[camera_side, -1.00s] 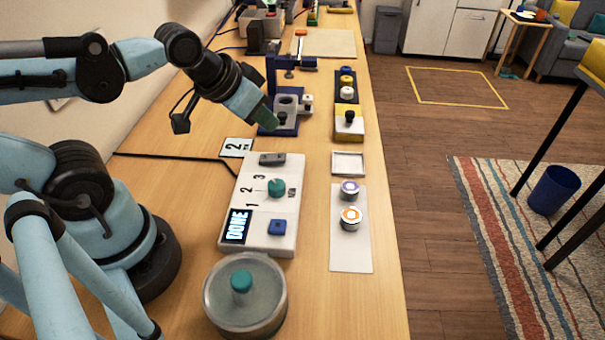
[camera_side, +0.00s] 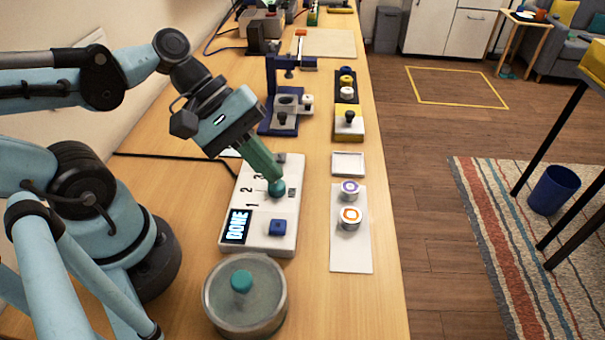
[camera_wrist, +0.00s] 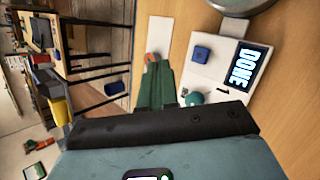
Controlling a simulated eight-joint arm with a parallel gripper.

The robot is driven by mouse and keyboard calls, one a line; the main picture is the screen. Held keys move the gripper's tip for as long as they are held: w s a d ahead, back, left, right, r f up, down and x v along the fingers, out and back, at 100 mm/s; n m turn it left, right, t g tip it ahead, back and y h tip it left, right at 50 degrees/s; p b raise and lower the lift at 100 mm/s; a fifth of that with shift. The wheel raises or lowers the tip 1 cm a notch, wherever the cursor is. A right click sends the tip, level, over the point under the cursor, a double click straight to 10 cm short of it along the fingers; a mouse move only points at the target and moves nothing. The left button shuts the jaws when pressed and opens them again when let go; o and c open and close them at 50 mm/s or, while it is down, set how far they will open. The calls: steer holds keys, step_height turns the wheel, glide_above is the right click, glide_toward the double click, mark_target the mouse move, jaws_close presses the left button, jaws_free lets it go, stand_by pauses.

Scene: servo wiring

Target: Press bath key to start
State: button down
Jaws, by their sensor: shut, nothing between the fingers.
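A white control panel (camera_side: 260,243) lies on the table, with a blue square key (camera_side: 278,227), a teal round knob (camera_side: 277,189), the marks 1, 2, 3 and a display (camera_side: 236,226) reading DONE. In the wrist view the key (camera_wrist: 201,53) and display (camera_wrist: 247,65) show at the upper right. My gripper (camera_side: 274,178) is shut and empty, its green fingers pointing down at the knob. I cannot tell whether they touch it. In the wrist view the fingers (camera_wrist: 164,66) are left of the key. A round metal bath (camera_side: 245,318) with a teal-knobbed lid stands in front of the panel.
Right of the panel, a white mat (camera_side: 351,254) holds two small round pieces with purple and orange rings. A white square tray (camera_side: 348,163) is behind it. A blue press stand (camera_side: 280,105) and a yellow-fronted rack (camera_side: 349,127) stand farther back.

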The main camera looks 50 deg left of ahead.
mark_target(273, 223)
steer(key=shift+s+d+r+n+h, duration=0.35)
steer(key=shift+d+r+n+h, duration=0.15)
steer(key=shift+d+n, duration=0.15)
steer(key=shift+f, duration=0.1)
steer(key=shift+f, duration=4.3)
steer(key=shift+f, duration=0.1)
steer(key=shift+f, duration=0.4)
steer(key=shift+r, duration=0.1)
steer(key=shift+r, duration=0.35)
